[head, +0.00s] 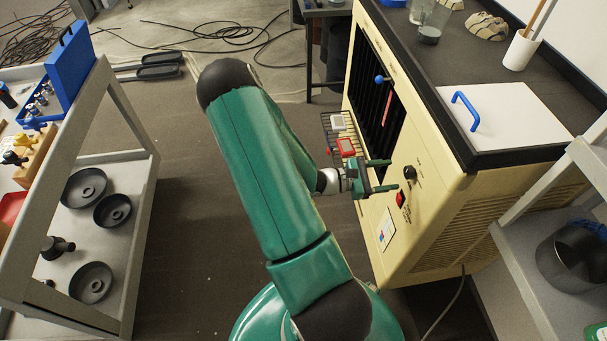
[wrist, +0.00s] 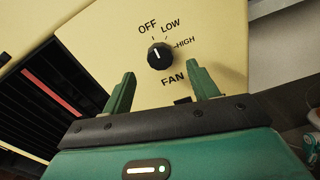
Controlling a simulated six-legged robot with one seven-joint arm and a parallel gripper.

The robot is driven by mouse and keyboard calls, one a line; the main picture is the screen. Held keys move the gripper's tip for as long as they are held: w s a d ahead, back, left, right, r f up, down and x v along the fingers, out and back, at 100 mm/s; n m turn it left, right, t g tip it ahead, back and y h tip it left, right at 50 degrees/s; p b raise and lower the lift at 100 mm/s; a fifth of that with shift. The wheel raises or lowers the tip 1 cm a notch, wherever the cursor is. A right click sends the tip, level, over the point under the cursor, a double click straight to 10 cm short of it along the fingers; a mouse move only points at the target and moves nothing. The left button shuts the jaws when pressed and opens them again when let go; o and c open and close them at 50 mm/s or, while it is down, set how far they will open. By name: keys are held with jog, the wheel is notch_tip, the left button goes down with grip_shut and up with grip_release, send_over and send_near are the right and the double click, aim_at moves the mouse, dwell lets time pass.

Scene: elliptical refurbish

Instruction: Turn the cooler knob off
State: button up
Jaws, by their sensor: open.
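The black cooler knob (wrist: 159,55) is on the cream front panel of the cooler (head: 435,215), with OFF, LOW and HIGH printed around it and FAN below. Its small white mark points up and slightly left, roughly toward OFF. In the head view the knob (head: 409,172) is just right of my gripper (head: 391,175). My gripper is open and empty, its two green fingers pointing at the panel. In the wrist view my gripper (wrist: 161,70) has one finger to each side of the knob, lower in the picture. No contact with the knob shows.
A red switch (head: 400,198) is below the knob. A blue-tipped lever (head: 380,79) and dark louvres are on the cooler's left. A grey shelf (head: 530,250) stands close on the right, a cart (head: 125,185) on the left.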

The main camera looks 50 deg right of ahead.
jog(key=w+a+r+m+t+y, duration=0.1)
jog(key=w+a+r+m+y, duration=0.1)
jog(key=a, duration=0.4)
jog(key=w+a+r+m+t+y, duration=0.2)
jog(key=w+a+r, duration=0.1)
jog(key=w+a, duration=0.3)
jog(key=w+a+r+m+t+y, duration=0.1)
jog(key=w+a+r+t+y, duration=0.1)
jog(key=w+a, duration=0.3)
jog(key=a+r+y, duration=0.1)
jog(key=a, duration=0.2)
jog(key=shift+r+m, duration=0.3)
jog(key=shift+m, duration=0.1)
jog(key=shift+w, duration=0.1)
